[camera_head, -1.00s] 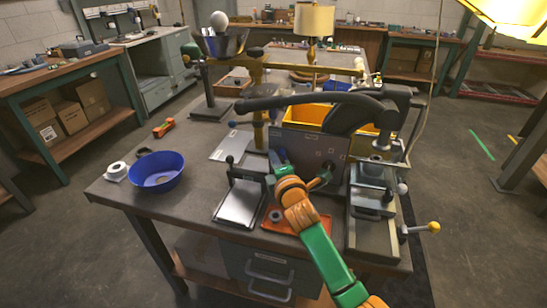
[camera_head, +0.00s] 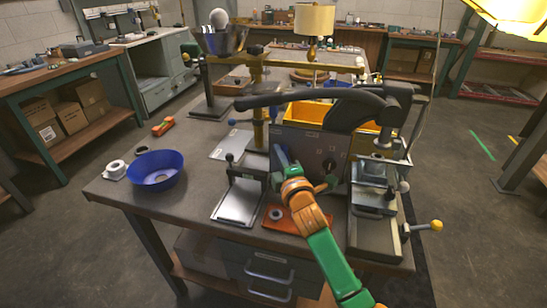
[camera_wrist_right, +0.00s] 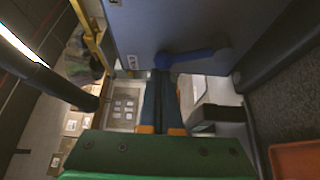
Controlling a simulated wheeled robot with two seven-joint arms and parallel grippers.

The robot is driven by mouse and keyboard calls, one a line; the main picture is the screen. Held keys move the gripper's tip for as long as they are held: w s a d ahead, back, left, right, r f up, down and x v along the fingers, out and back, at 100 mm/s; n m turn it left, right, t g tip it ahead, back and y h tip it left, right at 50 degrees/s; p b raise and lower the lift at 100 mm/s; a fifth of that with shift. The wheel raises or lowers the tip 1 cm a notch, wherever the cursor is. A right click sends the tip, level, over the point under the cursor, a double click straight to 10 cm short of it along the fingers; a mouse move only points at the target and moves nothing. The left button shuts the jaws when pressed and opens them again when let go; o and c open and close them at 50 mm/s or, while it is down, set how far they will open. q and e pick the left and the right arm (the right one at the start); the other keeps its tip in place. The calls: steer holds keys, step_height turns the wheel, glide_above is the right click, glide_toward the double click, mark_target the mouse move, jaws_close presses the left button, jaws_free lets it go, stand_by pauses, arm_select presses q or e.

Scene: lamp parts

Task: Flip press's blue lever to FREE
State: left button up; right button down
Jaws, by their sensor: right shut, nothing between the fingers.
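The press has a grey upright panel (camera_head: 310,143) under a long black handle arm (camera_head: 310,98). A small pale label (camera_wrist_right: 132,62) sits left of the lever. My right gripper (camera_wrist_right: 161,76) is shut and empty, its dark fingers just below the lever's left end; contact cannot be told. In the head view the right gripper (camera_head: 279,153) is at the panel's left part, and I cannot make out the lever. My left gripper is out of view.
A metal plate fixture (camera_head: 239,202) stands left of my right arm, and an orange tray (camera_head: 290,222) lies below it. A vise-like fixture (camera_head: 376,200) stands on the right.

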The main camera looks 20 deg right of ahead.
steer(key=m+b, duration=0.1)
steer(key=s+d+m+t+b, duration=0.1)
steer(key=m+b, duration=0.1)
steer(key=d+m+t+h+b, duration=0.1)
steer(key=shift+s+d+m, duration=0.25)
steer(key=shift+s+m, duration=0.1)
steer(key=shift+m, duration=0.05)
steer(key=m+b, duration=0.1)
steer(key=s+d+m+t+h+b, duration=0.1)
steer(key=m+b, duration=0.1)
steer(key=d+m+h+b, duration=0.1)
steer(key=m, duration=0.1)
steer(key=shift+s+r+t, duration=0.1)
steer(key=shift+s+t, duration=0.05)
steer(key=shift+t, duration=0.15)
steer(key=shift+h+b, duration=0.3)
steer(key=shift+h, duration=0.1)
